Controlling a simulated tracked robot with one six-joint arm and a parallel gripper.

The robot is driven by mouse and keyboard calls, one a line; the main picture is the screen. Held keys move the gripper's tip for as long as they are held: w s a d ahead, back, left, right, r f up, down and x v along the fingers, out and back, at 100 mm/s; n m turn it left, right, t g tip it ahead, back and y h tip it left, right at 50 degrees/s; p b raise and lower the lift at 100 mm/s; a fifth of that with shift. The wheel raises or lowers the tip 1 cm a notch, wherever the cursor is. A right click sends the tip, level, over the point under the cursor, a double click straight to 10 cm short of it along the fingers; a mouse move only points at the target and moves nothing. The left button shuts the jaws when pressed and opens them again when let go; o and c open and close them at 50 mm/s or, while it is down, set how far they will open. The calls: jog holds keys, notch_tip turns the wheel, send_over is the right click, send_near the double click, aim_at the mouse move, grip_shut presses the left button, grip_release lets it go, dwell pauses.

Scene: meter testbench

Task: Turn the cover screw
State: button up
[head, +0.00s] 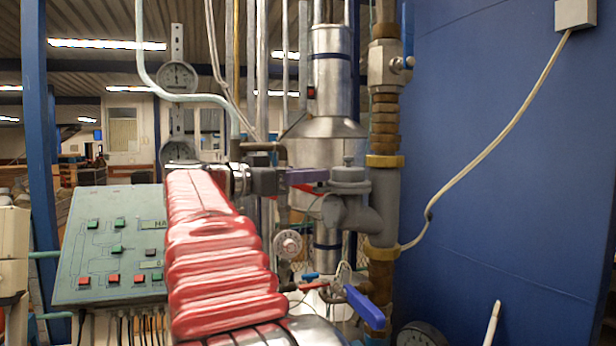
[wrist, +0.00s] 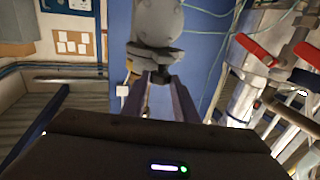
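A grey cast meter body (head: 347,208) with a round flanged cover (head: 348,174) on top stands against the vertical pipe in the head view. It also shows at the top centre of the wrist view (wrist: 157,22). A small knob (head: 348,160) sits on the cover; I cannot tell if it is the cover screw. My gripper (head: 318,176) reaches in from the left, level with the cover. In the wrist view its two fingers (wrist: 160,80) stand apart, tips close to the grey flange. Whether they touch it is hidden.
A rusty pipe with brass fittings (head: 384,163) runs close behind the meter. A blue-handled valve (head: 364,306) sits below. A green control panel (head: 108,245) stands at left. A blue wall (head: 510,150) fills the right. Red-handled valves (wrist: 255,50) show in the wrist view.

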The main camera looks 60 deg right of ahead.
jog(key=c, duration=0.5)
jog(key=shift+a, duration=0.25)
jog(key=shift+d, duration=0.15)
jog(key=shift+s+r, duration=0.1)
jog(key=shift+s+n+t+h, duration=0.1)
jog(key=shift+n+t+h, duration=0.3)
jog(key=shift+t, duration=0.3)
jog(key=shift+s+n+t+h, duration=0.25)
jog(key=shift+n+t, duration=0.6)
jog(key=shift+t, duration=0.4)
jog(key=shift+s+n+t+h, duration=0.2)
jog(key=shift+n+t, duration=0.6)
jog(key=shift+t, duration=0.4)
jog(key=shift+s+n+t+h, duration=0.15)
jog(key=shift+n+t+h, duration=0.1)
jog(key=shift+n+t, duration=0.8)
jog(key=shift+t, duration=0.5)
